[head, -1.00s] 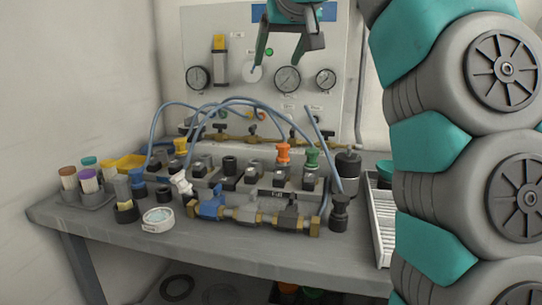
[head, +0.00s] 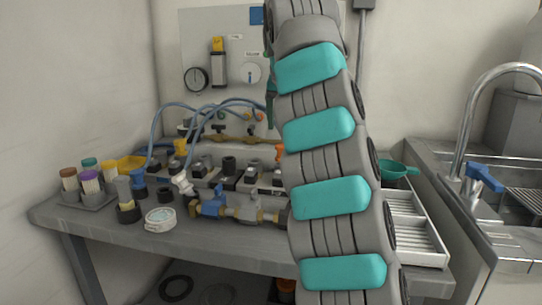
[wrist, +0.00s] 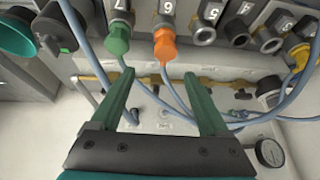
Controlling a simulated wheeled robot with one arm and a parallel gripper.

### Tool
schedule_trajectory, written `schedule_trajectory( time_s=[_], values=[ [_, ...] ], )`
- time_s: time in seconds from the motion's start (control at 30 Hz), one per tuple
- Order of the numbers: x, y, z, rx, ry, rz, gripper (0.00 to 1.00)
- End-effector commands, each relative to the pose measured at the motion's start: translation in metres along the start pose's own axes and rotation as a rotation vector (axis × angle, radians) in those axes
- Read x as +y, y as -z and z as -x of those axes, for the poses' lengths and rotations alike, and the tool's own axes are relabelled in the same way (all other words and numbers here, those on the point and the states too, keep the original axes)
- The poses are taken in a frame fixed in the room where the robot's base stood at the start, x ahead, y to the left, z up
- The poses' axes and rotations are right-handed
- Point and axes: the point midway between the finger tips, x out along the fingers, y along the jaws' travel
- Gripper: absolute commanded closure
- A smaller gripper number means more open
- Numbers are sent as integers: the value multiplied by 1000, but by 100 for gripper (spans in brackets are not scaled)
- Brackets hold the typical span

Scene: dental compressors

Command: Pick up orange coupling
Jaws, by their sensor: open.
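The orange coupling (wrist: 165,44) sits on the port marked 6 in the wrist view, just beyond my gripper. In the head view only a sliver of the orange coupling (head: 280,152) shows beside my arm. My gripper (wrist: 160,78) is open and empty, with its two green fingers spread. The coupling appears between the fingertips in the picture but apart from them. A green coupling (wrist: 118,38) is on the port marked 7, to the left of the orange one. My arm hides most of the gripper in the head view.
Blue hoses (wrist: 85,45) loop close to the fingers. A brass pipe (wrist: 225,84) with valves runs behind the manifold. A blue-handled valve (head: 213,203) stands on the bench front. A white tray (head: 415,240) and a sink tap (head: 470,120) are at the right.

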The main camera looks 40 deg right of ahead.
Motion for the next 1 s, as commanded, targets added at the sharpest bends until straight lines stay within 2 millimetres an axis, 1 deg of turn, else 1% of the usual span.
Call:
schedule_trajectory(
  time_s=[0.03, 0.1, 0.2, 0.47, 1.0],
  values=[
    [-4, -4, -9, -20, -18, 1, 21],
    [-4, -7, -17, -40, -46, -4, 21],
    [-4, -10, -25, -57, -71, -10, 21],
    [0, -9, -30, -53, -84, -19, 21],
    [1, -11, -49, -57, -83, -16, 21]
  ],
)
